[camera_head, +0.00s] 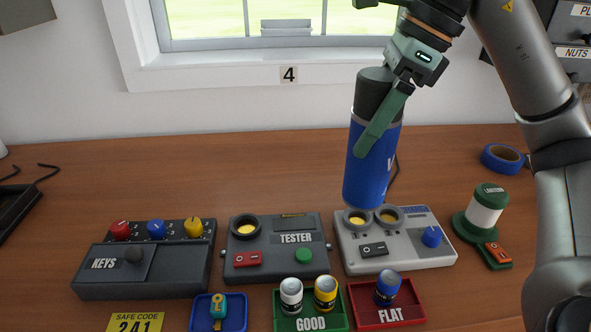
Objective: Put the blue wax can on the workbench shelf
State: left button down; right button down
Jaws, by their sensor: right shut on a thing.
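The blue wax can (369,172) is a tall blue cylinder with a black cap and a partly hidden white letter. My right gripper (377,135) reaches in from the upper right and is shut on the can's upper part. One green finger lies across its front; the other finger is hidden. The can is nearly upright, its lower end just behind a grey panel with two round yellow lenses. I cannot tell whether it touches the bench. The wooden workbench (270,170) spans the view. No shelf is clearly visible. My left gripper is not in view.
Along the front stand the KEYS box (100,262), TESTER box (277,268), grey two-lens panel (432,254) and green-white lantern (487,208). Small trays hold batteries and a key. Blue tape (502,157) lies at right. The bench behind the boxes, left of the can, is clear.

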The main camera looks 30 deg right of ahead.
jog(key=w+d+f, duration=0.2)
jog(key=w+f, duration=1)
jog(key=shift+a+f, duration=0.1)
jog(key=shift+f, duration=0.05)
jog(key=shift+f, duration=0.1)
grip_release()
